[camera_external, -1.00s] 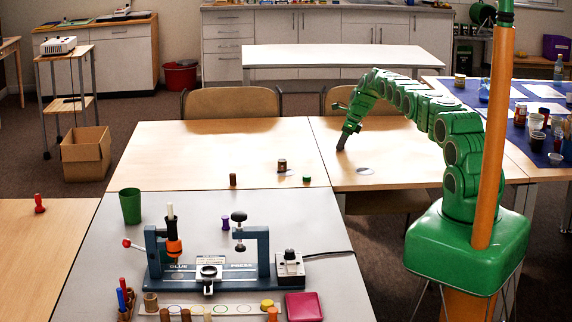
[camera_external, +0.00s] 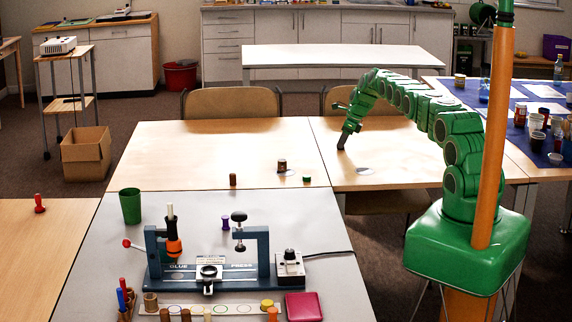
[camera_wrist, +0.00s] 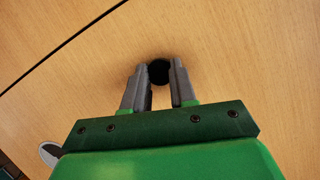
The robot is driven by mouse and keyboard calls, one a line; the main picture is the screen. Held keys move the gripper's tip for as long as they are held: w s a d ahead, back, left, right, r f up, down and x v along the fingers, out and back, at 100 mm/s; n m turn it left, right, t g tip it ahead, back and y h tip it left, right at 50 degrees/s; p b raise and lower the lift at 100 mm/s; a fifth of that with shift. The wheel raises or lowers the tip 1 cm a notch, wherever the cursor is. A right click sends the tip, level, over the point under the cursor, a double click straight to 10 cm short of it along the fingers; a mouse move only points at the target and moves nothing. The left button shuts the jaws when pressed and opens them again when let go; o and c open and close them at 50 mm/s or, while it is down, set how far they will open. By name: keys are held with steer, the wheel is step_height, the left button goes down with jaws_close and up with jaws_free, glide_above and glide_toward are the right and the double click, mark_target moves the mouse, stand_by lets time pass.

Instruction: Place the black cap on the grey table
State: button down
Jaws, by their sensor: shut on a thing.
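The black cap (camera_wrist: 158,71) is a small dark round thing between my fingertips in the wrist view, close to the wooden tabletop. My gripper (camera_wrist: 159,84) is shut on it. In the external view my gripper (camera_external: 341,146) points down at the right-hand wooden table (camera_external: 400,170), and the cap cannot be made out there. I cannot tell whether the cap still touches the wood. The grey table (camera_external: 95,265) stands in front, to the left of my base, with a glue press (camera_external: 210,270) on it.
On the grey table are a green cup (camera_external: 130,206), a purple piece (camera_external: 225,222), a pink-red box (camera_external: 303,307) and a row of small pieces. Brown pieces (camera_external: 233,180) and a green cap (camera_external: 307,179) stand on the wooden table behind. Bare grey surface shows right of the press.

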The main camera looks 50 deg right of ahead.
steer(key=shift+w+r, duration=0.1)
steer(key=shift+r, duration=1.45)
steer(key=shift+s+a+r, duration=0.1)
steer(key=shift+s+r, duration=0.1)
steer(key=shift+s, duration=0.05)
steer(key=s+a+r, duration=0.6)
steer(key=s+r, duration=0.3)
steer(key=s, duration=0.2)
steer(key=shift+s+a+r, duration=0.25)
steer(key=shift+s+a, duration=0.1)
steer(key=shift+s, duration=0.05)
steer(key=shift+a, duration=0.1)
